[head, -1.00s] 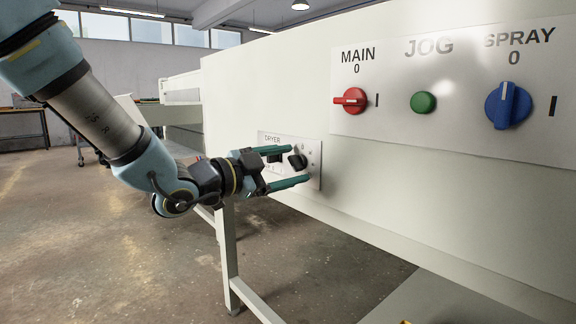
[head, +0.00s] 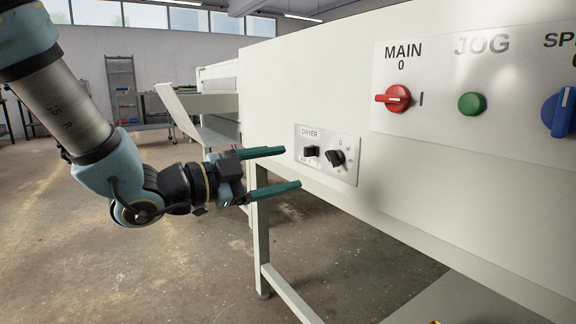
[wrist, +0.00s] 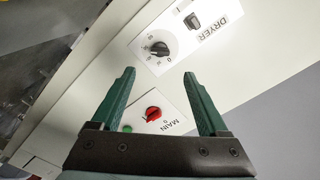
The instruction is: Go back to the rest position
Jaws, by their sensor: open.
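My gripper (head: 290,168) is open and empty, with its two green fingers apart. It is in front of the machine's side, left of the dryer panel (head: 350,176) and not touching it. The dryer panel carries a black switch (head: 311,152) and a black round knob (head: 335,158). In the wrist view the dryer knob (wrist: 159,48) lies beyond the fingertips, clear of them, and the dryer switch (wrist: 193,21) is above it. My gripper (wrist: 160,76) shows open there too.
The machine's pale wall (head: 300,80) runs along the right side. Its upper panel has a red main knob (head: 397,98), a green jog button (head: 472,104) and a blue spray knob (head: 562,112). A machine leg (head: 261,225) stands below my gripper. Shelving (head: 122,90) is far behind.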

